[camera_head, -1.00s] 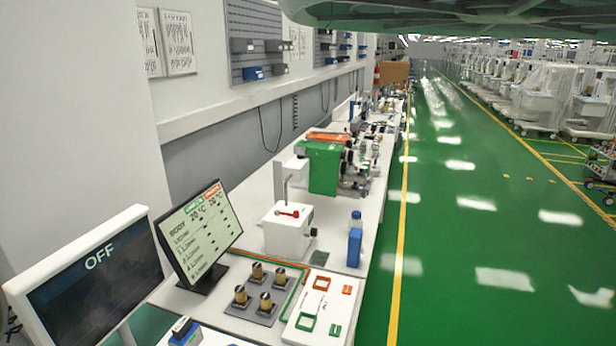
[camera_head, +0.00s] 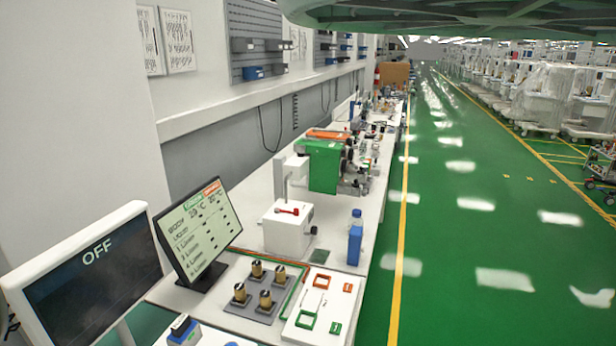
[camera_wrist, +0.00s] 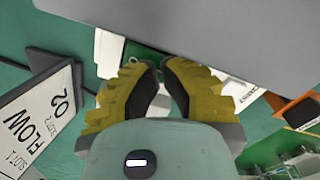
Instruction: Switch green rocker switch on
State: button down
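A white panel (camera_head: 306,336) stands on the bench at the bottom of the head view. It carries a small solid green part (camera_head: 335,328), which looks like the green rocker switch, and a green square outline (camera_head: 306,320). Whether the switch is on or off is too small to tell. A white-framed screen (camera_head: 95,285) at the lower left reads OFF. My gripper (camera_wrist: 161,68) shows only in the wrist view. Its yellow, dark-padded fingers lean together and their tips nearly meet, with nothing visible held. I cannot tell how far it is from the switch.
A white box with a red lever (camera_head: 287,228) and a blue bottle (camera_head: 355,240) stand farther back. The green aisle floor (camera_head: 460,260) on the right is clear.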

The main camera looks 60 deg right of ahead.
jog(key=shift+f, duration=0.25)
jog(key=shift+r+p, duration=1.2)
jog(key=shift+r, duration=2.35)
